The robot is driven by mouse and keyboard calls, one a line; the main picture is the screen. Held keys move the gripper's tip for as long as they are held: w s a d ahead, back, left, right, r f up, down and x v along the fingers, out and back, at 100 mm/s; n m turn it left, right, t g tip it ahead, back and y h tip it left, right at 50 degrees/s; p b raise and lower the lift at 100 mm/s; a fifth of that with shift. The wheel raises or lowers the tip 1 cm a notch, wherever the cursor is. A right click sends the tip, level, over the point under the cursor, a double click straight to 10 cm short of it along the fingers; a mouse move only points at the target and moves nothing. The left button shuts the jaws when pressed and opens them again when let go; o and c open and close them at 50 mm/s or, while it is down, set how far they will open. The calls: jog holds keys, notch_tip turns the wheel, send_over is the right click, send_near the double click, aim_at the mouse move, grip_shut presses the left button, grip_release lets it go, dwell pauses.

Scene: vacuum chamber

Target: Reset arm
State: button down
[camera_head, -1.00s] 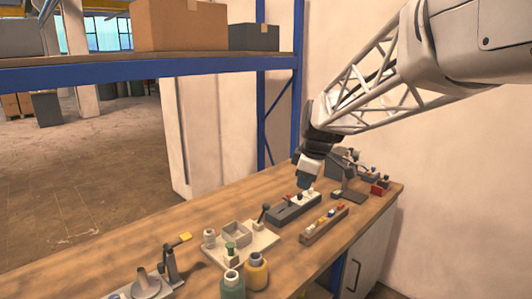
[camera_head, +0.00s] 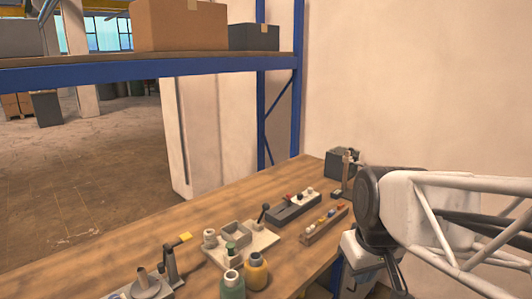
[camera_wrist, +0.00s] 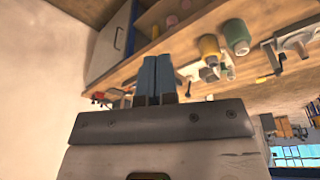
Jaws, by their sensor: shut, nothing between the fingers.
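My gripper (camera_wrist: 156,62) shows in the wrist view as two blue fingers side by side, shut with nothing held. In that view the bench appears tipped over, with the fingers pointing toward the cabinet front below its edge. In the head view my arm's pale lattice link and dark joint fill the lower right, beside the bench's front edge. My fingers cannot be made out there. The wooden bench (camera_head: 200,225) stands clear of my fingers.
On the bench are a dark block with a white top (camera_head: 294,207), a peg strip (camera_head: 325,223), a lever fixture (camera_head: 262,238), a yellow bottle (camera_head: 255,273) and a green bottle (camera_head: 232,286). A blue shelf beam (camera_head: 150,72) crosses above. A cabinet door (camera_wrist: 112,42) shows in the wrist view.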

jog(key=s+d+f+m, duration=0.1)
jog(key=s+f+m, duration=0.2)
jog(key=s, duration=0.3)
jog(key=shift+s+h, duration=0.3)
jog(key=shift+s, duration=0.1)
